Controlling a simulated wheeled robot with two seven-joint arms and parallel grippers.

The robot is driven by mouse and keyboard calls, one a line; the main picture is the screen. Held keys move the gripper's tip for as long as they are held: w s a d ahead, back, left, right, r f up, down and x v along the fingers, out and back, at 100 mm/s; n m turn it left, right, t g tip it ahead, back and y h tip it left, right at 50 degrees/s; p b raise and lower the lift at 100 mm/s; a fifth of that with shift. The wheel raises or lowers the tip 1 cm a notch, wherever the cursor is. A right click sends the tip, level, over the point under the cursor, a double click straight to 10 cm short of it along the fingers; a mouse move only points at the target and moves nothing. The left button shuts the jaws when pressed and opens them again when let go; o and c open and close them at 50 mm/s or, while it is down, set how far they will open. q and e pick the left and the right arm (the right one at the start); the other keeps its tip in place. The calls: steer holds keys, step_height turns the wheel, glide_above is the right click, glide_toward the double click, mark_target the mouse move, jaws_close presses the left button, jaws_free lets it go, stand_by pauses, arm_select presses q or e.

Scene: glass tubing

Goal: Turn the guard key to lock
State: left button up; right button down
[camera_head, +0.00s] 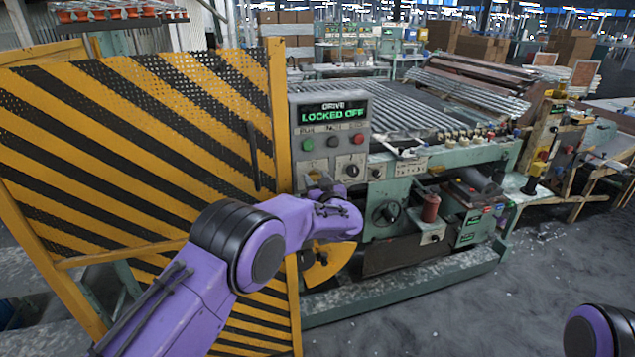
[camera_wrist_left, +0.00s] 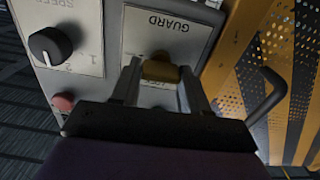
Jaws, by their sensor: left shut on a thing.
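The guard key (camera_wrist_left: 160,71) is a brass-coloured block on the white panel marked GUARD (camera_wrist_left: 168,30), seen in the left wrist view. My left gripper (camera_wrist_left: 160,80) has its two fingers on either side of the key and is shut on it. In the head view my left gripper (camera_head: 322,186) is at the machine's control panel, below the display; the key is largely hidden there by my arm. My right gripper is not in view; only a purple part of my right arm shows at the lower right.
A yellow-and-black striped guard door (camera_head: 130,130) with a dark handle (camera_head: 253,155) stands left of the panel. Green (camera_head: 308,145) and red (camera_head: 358,139) buttons and a black speed knob (camera_head: 352,170) are close to my left gripper. Grey floor is clear at the front right.

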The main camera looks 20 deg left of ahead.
arm_select(q)
steer(key=n+b, duration=0.3)
steer(key=shift+a+f+n, duration=0.1)
steer(key=shift+f+n, duration=0.05)
steer(key=shift+n, duration=0.15)
steer(key=n+b, duration=0.4)
steer(key=n, duration=0.1)
steer(key=shift+a+n+b, duration=0.1)
steer(key=shift+n+b, duration=3.75)
steer(key=shift+n, duration=0.65)
steer(key=o, duration=1.1)
steer(key=shift+c, duration=0.2)
steer(key=shift+s, duration=0.15)
